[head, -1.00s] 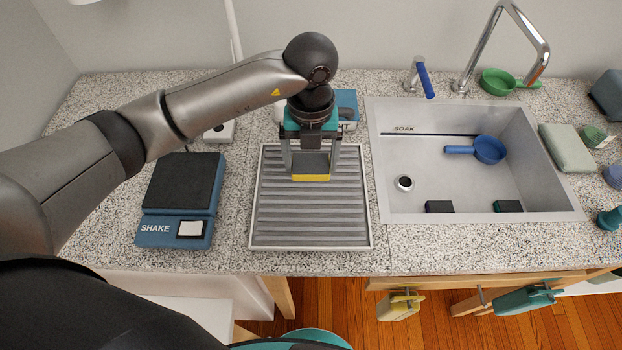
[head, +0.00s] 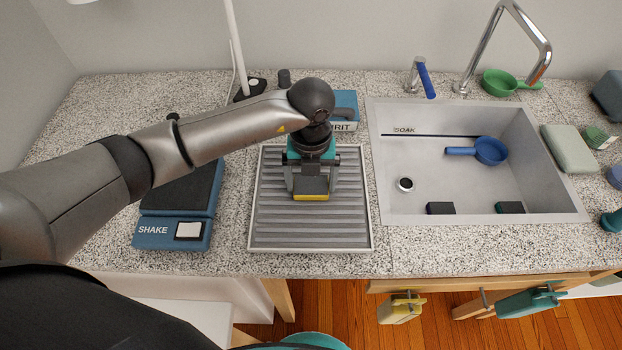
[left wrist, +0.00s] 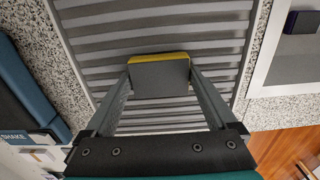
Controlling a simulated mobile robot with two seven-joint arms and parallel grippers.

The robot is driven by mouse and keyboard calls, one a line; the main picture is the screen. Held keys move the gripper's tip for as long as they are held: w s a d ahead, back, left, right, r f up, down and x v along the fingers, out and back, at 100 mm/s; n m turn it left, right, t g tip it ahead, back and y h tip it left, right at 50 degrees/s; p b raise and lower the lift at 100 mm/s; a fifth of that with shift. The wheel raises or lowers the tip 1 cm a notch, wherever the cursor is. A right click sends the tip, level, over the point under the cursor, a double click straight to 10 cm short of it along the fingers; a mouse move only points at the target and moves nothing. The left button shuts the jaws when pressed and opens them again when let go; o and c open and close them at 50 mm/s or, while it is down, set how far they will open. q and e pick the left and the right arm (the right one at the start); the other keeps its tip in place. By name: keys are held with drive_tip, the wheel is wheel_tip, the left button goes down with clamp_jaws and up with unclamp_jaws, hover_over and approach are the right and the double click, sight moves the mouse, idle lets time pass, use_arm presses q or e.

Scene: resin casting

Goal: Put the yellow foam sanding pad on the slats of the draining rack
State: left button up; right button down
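The yellow foam sanding pad (head: 311,197) has a dark grey face and a yellow layer. It also shows in the left wrist view (left wrist: 160,76), between the fingertips. My left gripper (head: 311,190) is shut on the pad, with a finger at each end of it. The gripper points down over the middle of the draining rack (head: 312,238), a grey ribbed tray with a pale rim. The pad is over the slats; I cannot tell whether its underside touches them. My right gripper is not in view.
A blue SHAKE device (head: 172,234) stands left of the rack. A sink (head: 440,180) lies to the right, with a blue ladle (head: 488,151) and two dark blocks inside. A blue box (head: 345,107) and a lamp stand (head: 236,50) are behind the rack.

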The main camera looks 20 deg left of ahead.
sight(311, 185)
use_arm(q)
drive_tip(key=shift+o, duration=0.5)
drive_tip(key=shift+r, duration=0.1)
drive_tip(key=shift+r, duration=0.25)
wheel_tip(311, 185, up, 12)
drive_tip(key=p, duration=0.1)
drive_tip(key=shift+f, duration=0.15)
